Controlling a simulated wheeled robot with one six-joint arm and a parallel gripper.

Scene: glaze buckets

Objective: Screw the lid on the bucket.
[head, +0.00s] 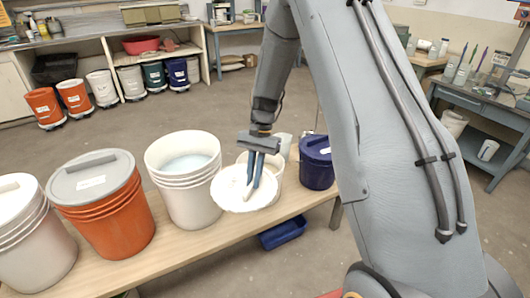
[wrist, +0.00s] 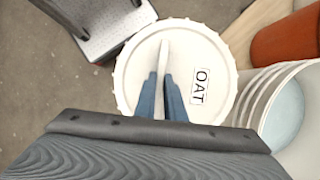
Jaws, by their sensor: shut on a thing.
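A white round lid (head: 232,192) with a scalloped rim is in my gripper (head: 251,188). In the wrist view, the lid (wrist: 205,58) has an "OAT" label, and the fingers of my gripper (wrist: 163,84) are shut on its upright ridge handle. In the head view, the lid looks tilted and is in front of a white bucket (head: 274,176), hiding much of it. I cannot tell whether they touch. A larger open white bucket (head: 188,198) with pale blue glaze stands just left of the lid; it also shows at the right of the wrist view (wrist: 258,98).
The wooden bench (head: 172,252) also bears an orange bucket (head: 118,228) with a grey lid, a white lidded bucket (head: 35,250) and a dark blue lidded bucket (head: 316,170). A blue tray (head: 284,233) is below the bench. Several buckets line the back shelves.

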